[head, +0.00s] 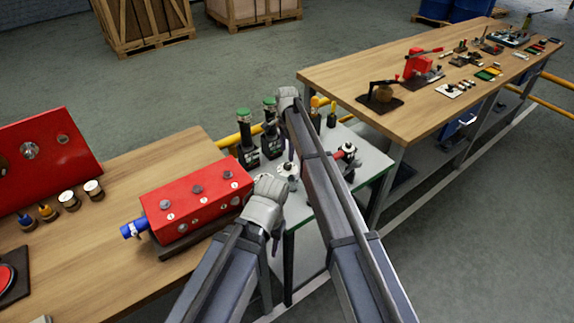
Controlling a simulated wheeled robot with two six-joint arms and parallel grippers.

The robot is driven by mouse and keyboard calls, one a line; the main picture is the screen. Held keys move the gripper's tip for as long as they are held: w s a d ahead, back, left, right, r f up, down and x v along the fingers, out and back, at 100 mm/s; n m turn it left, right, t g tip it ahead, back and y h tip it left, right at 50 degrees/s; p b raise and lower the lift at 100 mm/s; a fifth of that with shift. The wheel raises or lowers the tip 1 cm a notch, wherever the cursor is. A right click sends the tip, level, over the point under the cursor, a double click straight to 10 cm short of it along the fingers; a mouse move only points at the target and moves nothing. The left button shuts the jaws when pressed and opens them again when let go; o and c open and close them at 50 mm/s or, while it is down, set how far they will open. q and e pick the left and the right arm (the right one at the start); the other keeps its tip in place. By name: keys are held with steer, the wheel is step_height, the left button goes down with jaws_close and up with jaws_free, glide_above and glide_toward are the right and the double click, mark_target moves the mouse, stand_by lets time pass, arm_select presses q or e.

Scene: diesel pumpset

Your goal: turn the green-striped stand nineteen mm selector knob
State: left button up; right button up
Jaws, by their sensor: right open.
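No green-striped stand can be made out for certain. Two dark upright units with green tops stand on the small grey table, a left one (247,150) and a right one (271,125). A small pale round piece (287,170) sits in front of them, with no stripe or knob readable. My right gripper (291,152) is open and hangs from the raised wrist, just above or in front of this piece; contact cannot be told. My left gripper (275,248) hangs below its wrist near the red box's right end; its jaws are too small to read.
A red box (196,201) with several knobs and a blue end lies on the left wooden bench (120,290). A red-and-black fitting (347,153) is on the grey table (372,160). The right bench (345,75) holds several tools. Crates stand behind.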

mark_target(287, 165)
step_height(287, 165, down, 7)
steer(key=b, duration=0.6)
steer(key=shift+r, duration=0.1)
steer(key=shift+c, duration=0.3)
jaws_close()
